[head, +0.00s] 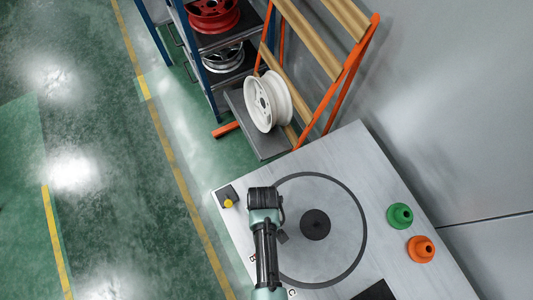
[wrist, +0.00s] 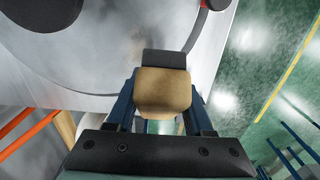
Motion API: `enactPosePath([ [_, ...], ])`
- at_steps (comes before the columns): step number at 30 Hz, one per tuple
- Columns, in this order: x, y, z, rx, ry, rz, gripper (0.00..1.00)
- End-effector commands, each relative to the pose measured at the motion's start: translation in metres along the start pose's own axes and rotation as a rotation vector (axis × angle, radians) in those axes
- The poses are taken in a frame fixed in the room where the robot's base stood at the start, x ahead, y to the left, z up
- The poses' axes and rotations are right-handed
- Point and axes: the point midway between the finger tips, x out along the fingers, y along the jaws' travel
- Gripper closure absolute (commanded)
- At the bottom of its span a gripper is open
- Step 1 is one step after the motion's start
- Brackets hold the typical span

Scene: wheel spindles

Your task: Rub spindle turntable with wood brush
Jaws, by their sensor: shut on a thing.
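The spindle turntable is a pale grey disc with a dark ring (head: 363,222) and a dark round hub (head: 315,224), set in a light worktop. My gripper (wrist: 160,96) has its blue fingers shut on the wood brush (wrist: 163,92), a tan block with a dark grey part at its far end. In the wrist view the brush is near the ring's edge, and a dark round part (wrist: 42,10) shows at top left. Whether the brush touches the surface I cannot tell. In the head view my arm covers the ring's left side and the brush cannot be made out clearly.
A green knob (head: 400,216) and an orange knob (head: 421,249) stand on the worktop's right side. A small box with a yellow button (head: 228,203) is at its left corner. Behind stand a white wheel (head: 267,102), an orange frame (head: 350,70) and a wheel shelf (head: 222,43).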

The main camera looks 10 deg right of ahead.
Motion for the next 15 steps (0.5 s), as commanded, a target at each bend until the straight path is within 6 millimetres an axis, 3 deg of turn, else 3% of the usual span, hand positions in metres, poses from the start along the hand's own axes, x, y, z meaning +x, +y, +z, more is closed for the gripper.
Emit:
enactPosePath([
  [4,-0.002,-0.001,0.005,0.001,0.000,0.000,1.00],
  [15,-0.003,0.021,0.025,0.002,0.000,0.001,1.00],
])
